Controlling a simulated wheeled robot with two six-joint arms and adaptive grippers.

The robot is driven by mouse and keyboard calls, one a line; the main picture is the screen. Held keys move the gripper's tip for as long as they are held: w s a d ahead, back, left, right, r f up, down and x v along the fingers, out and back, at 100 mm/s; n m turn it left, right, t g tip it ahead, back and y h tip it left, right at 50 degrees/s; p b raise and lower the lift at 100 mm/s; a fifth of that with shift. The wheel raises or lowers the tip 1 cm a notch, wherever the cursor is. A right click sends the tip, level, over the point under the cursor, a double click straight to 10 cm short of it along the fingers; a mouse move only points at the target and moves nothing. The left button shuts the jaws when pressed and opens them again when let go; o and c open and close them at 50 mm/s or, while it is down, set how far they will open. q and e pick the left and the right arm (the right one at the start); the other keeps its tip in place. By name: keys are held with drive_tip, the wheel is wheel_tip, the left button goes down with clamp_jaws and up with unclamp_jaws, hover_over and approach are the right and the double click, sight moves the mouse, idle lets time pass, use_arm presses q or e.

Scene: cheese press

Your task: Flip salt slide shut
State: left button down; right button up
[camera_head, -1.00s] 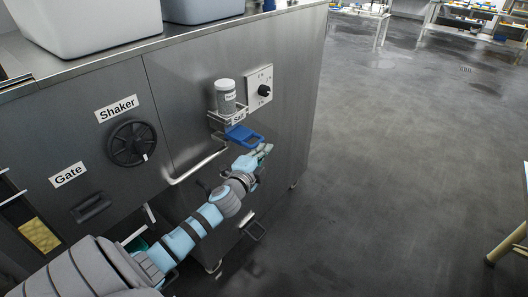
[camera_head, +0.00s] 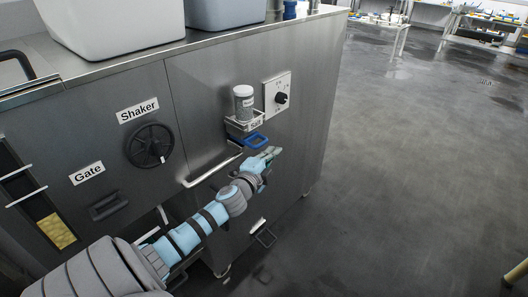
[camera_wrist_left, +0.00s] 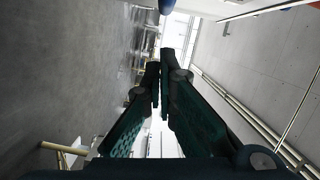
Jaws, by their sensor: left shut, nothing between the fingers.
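The salt slide is a blue plate with a looped handle (camera_head: 256,140). It sits under the salt shaker holder, marked Salt (camera_head: 246,124), on the grey metal cabinet front. Little of the blue plate shows besides the loop. A clear salt jar with a white cap (camera_head: 243,102) stands upright in the holder. My left gripper (camera_head: 272,152) is shut and empty, just below and right of the blue handle; I cannot tell whether they touch. In the left wrist view its dark fingers (camera_wrist_left: 160,65) are together, and a blue piece is cut off at the top edge. My right gripper is not in view.
A dial plate (camera_head: 278,93) is right of the jar. The Shaker handwheel (camera_head: 150,145), the Gate handle (camera_head: 108,204) and a metal bar handle (camera_head: 212,168) are on the cabinet front. Tubs (camera_head: 112,22) stand on top. Open floor (camera_head: 400,180) lies to the right.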

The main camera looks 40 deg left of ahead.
use_arm(q)
drive_tip(key=d+b+v, duration=0.1)
drive_tip(key=v, duration=0.9)
drive_tip(key=shift+r, duration=0.2)
